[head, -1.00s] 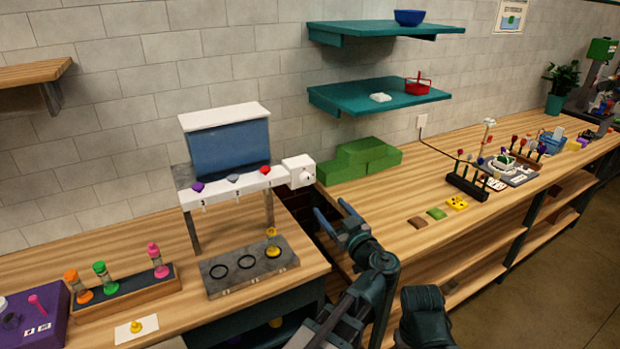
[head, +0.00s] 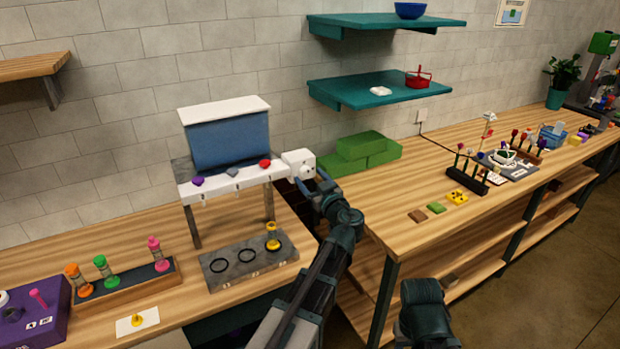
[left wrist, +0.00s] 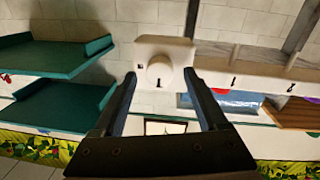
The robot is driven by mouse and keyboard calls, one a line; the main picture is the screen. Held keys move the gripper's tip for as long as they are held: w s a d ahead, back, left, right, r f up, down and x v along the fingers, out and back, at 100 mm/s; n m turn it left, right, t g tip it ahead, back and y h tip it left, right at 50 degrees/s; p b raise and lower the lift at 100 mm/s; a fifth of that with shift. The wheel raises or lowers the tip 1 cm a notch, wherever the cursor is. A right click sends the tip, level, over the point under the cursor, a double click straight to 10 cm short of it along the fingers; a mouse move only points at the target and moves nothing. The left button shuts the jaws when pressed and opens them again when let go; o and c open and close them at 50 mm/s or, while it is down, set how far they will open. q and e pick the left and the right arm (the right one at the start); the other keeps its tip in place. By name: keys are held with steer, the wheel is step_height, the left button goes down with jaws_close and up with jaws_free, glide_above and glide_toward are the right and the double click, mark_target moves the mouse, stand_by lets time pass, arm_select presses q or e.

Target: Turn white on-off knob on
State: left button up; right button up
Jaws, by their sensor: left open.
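The white on-off knob (head: 307,172) is a round white dial on the white box (head: 295,157) at the right end of the dispenser's front bar. In the left wrist view the knob (left wrist: 159,69) faces the camera with a small dark mark on it. My left gripper (head: 309,187) is open and empty, close in front of the knob. In the left wrist view its two dark fingers (left wrist: 160,78) stand to either side of the knob, with the knob between their tips in the picture. I cannot tell whether they touch it.
The dispenser (head: 228,142) has purple, grey and red knobs along its bar. Below is a grey tray (head: 218,280) with ring marks and a yellow-topped vial (head: 272,236). Green blocks (head: 362,152) sit right of the box. Teal shelves (head: 378,90) hang above.

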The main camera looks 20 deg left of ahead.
arm_select(q)
steer(key=shift+w+a, duration=0.3)
jaws_close()
stand_by(0.3)
